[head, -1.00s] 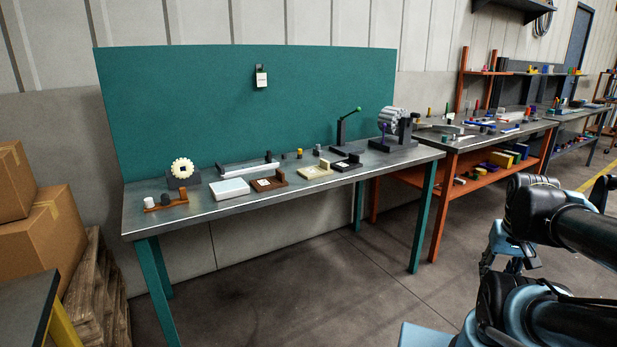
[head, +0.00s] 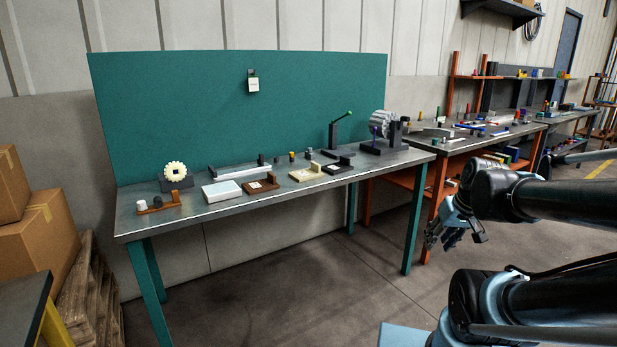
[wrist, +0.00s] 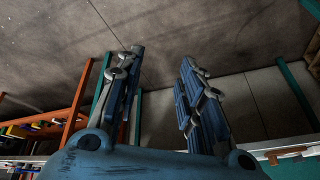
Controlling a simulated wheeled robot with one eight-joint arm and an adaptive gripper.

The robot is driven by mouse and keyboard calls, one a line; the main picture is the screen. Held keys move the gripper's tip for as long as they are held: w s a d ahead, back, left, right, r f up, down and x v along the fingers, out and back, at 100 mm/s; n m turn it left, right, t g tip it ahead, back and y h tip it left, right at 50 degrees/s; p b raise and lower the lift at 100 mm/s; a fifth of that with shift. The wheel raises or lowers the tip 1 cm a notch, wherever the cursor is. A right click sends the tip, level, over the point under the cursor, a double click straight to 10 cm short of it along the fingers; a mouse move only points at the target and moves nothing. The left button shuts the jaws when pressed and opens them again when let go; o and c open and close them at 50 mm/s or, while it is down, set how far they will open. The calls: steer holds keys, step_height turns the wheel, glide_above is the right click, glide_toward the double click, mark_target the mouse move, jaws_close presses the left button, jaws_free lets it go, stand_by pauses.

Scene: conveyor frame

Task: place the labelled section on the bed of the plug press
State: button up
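A black lever press (head: 337,133) with a green-knobbed handle stands toward the back right of the steel-topped bench; it looks like the plug press. Small holders lie along the front of the bench: a brown one (head: 262,185) and a cream one (head: 304,174), with white labels, and a black one (head: 337,167). I cannot tell which part is the labelled section. My gripper (head: 455,232) hangs in front of the bench's right end, well apart from these things. In the wrist view my gripper (wrist: 162,58) has its fingers spread with nothing between them.
The bench (head: 220,212) also carries a cream gear (head: 175,172) on a stand, a white box (head: 222,191) and a ribbed drum (head: 383,124). An orange-framed bench (head: 437,185) adjoins on the right. Cartons (head: 38,213) stand at left. The floor in front is clear.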

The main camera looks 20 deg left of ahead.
mark_target(306, 171)
steer(key=w+a+r+n+t+y, duration=0.2)
steer(key=w+a+r+y, duration=0.1)
steer(key=w+a, duration=0.6)
steer(key=w+a+r+n+t+y, duration=0.25)
steer(key=w+a, duration=0.35)
steer(key=a, duration=0.6)
steer(key=w+a+r+n+t+y, duration=0.15)
steer(key=w+a+r+y, duration=0.25)
steer(key=w+a, duration=0.5)
steer(key=shift+n, duration=0.3)
steer(key=x, duration=0.6)
steer(key=s+x, duration=0.1)
steer(key=x, duration=0.5)
steer(key=a+x, duration=0.1)
steer(key=x, duration=0.5)
steer(key=shift+s+f, duration=0.1)
steer(key=shift+s, duration=0.2)
jaws_close()
